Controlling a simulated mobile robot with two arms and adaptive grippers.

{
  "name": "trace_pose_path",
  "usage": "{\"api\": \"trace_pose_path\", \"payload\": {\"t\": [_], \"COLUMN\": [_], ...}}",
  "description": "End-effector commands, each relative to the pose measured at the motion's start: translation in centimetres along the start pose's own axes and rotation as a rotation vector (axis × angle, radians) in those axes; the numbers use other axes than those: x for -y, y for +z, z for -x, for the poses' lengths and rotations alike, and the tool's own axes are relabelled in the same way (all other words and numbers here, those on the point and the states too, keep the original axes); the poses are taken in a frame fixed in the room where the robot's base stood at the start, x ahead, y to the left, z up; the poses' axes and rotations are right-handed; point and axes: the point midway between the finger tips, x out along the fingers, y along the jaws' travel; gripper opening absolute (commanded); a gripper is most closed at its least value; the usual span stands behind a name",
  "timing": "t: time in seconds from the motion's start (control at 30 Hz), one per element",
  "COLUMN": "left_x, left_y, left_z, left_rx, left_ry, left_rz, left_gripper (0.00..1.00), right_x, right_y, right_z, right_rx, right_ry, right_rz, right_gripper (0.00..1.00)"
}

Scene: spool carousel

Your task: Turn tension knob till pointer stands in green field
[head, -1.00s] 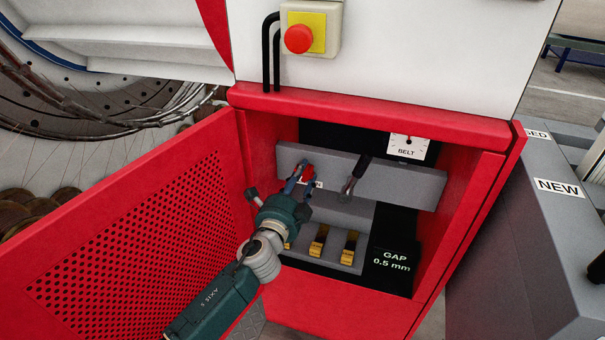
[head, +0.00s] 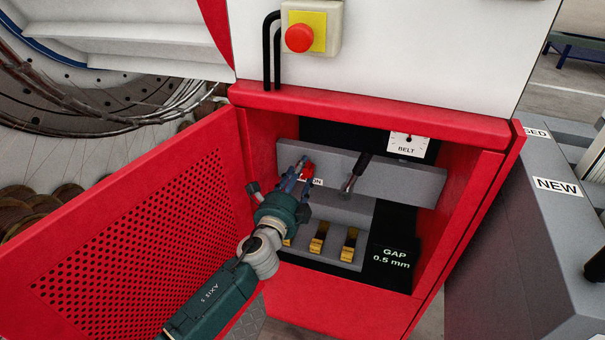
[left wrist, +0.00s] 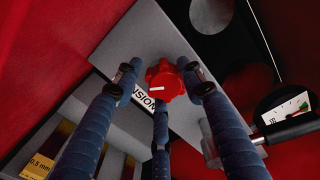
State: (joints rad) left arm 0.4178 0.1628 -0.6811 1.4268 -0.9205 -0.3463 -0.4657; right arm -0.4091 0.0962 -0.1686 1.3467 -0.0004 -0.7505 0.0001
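The red lobed tension knob (left wrist: 166,82) sits on a grey panel, beside a label partly covered that reads "...SION". In the head view the knob (head: 307,171) is partly hidden by my left gripper (head: 296,172). In the left wrist view, the fingers of my left gripper (left wrist: 163,85) stand spread around the knob, with small gaps visible at its sides. The belt gauge (head: 408,145) is cut off by the cabinet's top edge. The wrist view shows a gauge (left wrist: 285,111) with a green patch at its right; the pointer's exact place is too small to tell. My right gripper is out of view.
The red perforated door (head: 130,235) stands open on the left, close to my left arm. A dark-handled lever (head: 356,172) sticks out right of the knob. Brass pieces (head: 349,245) sit below. A red stop button (head: 299,38) is above the cabinet.

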Motion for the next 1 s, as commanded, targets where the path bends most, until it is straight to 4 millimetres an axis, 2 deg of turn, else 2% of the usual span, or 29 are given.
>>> {"api": "trace_pose_path", "payload": {"t": [0.3,0.43,0.57,0.8,1.0], "left_x": [0.2,0.1,0.1,0.0,0.0], "left_y": [-0.3,-0.4,-0.3,-0.2,0.0], "left_z": [0.1,0.9,3.1,8.4,11.2], "left_rx": [-0.007,-0.008,-0.008,-0.007,-0.003], "left_ry": [-0.005,-0.004,-0.004,-0.002,-0.001], "left_rz": [0.001,0.001,0.003,0.001,0.002], "left_gripper": [0.51,0.51,0.51,0.51,0.51], "right_x": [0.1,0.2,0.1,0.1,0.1], "right_y": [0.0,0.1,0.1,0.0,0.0], "right_z": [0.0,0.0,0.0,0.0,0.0], "right_rx": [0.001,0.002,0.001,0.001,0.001], "right_ry": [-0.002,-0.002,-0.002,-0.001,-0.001], "right_rz": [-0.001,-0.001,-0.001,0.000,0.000], "right_gripper": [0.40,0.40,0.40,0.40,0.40]}}
